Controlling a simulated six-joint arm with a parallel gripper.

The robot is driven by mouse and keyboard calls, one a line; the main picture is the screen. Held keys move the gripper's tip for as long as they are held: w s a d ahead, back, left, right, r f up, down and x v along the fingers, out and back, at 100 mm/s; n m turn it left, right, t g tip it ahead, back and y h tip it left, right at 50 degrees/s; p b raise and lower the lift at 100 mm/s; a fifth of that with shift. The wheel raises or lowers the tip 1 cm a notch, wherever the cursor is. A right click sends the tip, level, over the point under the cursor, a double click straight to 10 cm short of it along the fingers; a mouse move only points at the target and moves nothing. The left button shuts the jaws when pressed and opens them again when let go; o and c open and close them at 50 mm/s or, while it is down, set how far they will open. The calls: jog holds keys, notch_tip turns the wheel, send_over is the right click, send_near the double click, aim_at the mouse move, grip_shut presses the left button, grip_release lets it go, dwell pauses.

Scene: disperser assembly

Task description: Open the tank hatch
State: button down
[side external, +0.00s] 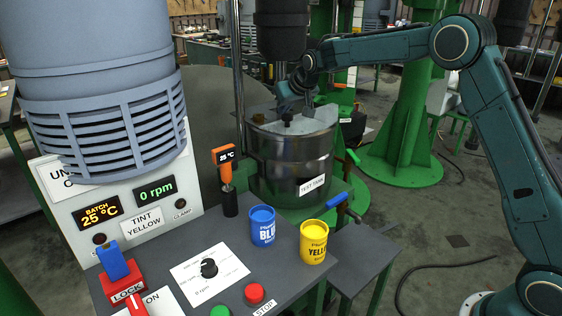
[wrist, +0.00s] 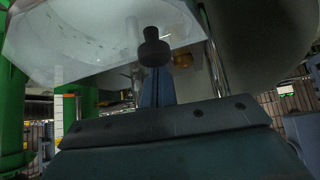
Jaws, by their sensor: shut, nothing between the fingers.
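The steel test tank (side external: 285,170) stands at the back middle in the side view, with a white label on its front. Its pale hatch (side external: 318,121) lies across the top, and a dark knob (side external: 288,116) stands up near its front left. My gripper (side external: 309,102) is over the tank's top, to the right of the knob. In the wrist view the pale hatch (wrist: 95,30) fills the upper left, and the dark knob (wrist: 154,47) stands in front of my gripper (wrist: 158,82). The fingers are shut and empty. The knob partly hides the fingertips, so I cannot tell whether they touch it.
A black cylinder (side external: 282,30) hangs above the tank. A metal post (side external: 239,80) stands at its left. Blue (side external: 262,226) and yellow (side external: 314,242) cans and an orange thermometer (side external: 225,156) stand on the front bench. Green columns (side external: 405,110) stand behind.

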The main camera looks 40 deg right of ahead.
jog(key=shift+s, duration=0.1)
jog(key=shift+s+d+n+y, duration=0.2)
jog(key=shift+s+n+y, duration=0.1)
jog(key=shift+s, duration=0.35)
jog(key=shift+s+d+n+y, duration=0.2)
jog(key=shift+s+n, duration=0.1)
jog(key=shift+s, duration=0.3)
jog(key=s+d+n+g+y, duration=0.1)
jog(key=s+d+n+y, duration=0.4)
jog(key=s+d, duration=0.6)
jog(key=shift+s+n, duration=1.4)
jog(key=shift+s, duration=0.65)
jog(key=shift+d, duration=0.1)
